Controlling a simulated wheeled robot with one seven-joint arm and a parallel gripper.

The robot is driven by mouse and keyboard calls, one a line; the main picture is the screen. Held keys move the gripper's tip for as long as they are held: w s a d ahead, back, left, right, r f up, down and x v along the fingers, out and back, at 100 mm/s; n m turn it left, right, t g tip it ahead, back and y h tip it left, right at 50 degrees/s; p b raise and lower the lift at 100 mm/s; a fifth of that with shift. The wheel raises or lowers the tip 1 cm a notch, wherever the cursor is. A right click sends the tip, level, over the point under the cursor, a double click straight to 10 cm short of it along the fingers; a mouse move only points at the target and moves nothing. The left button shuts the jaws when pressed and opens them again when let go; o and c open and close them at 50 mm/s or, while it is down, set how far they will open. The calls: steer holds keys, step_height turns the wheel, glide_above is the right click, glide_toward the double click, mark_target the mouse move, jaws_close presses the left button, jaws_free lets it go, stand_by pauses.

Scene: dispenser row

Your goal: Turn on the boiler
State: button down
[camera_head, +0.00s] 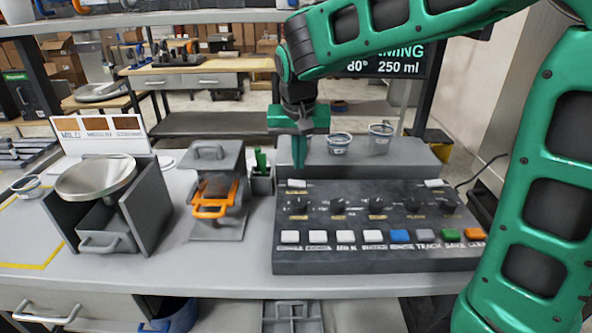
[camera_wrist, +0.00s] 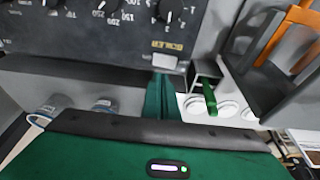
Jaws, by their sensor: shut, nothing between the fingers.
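The dark control panel (camera_head: 375,215) stands on the bench, with a row of knobs and a row of coloured buttons. At its back left corner is a small white switch (camera_head: 297,183). In the wrist view this switch (camera_wrist: 164,61) sits beside a label reading BOILER. My gripper (camera_head: 299,163) is shut and empty, pointing down just behind and above that switch. In the wrist view its green fingertips (camera_wrist: 160,90) are close to the switch; I cannot tell whether they touch. The display (camera_head: 385,60) reads "80°" and "250 ml"; my arm hides part of it.
Two clear cups (camera_head: 381,138) stand on the grey ledge behind the panel. A green-handled tool in a holder (camera_head: 261,172), a device with an orange handle (camera_head: 213,200) and a round metal pan (camera_head: 96,178) stand to the left. A second white switch (camera_head: 434,183) is at the panel's back right.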

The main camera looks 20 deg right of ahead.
steer(key=d+v, duration=0.2)
steer(key=v, duration=0.8)
steer(key=shift+s, duration=0.25)
steer(key=shift+d+f, duration=0.1)
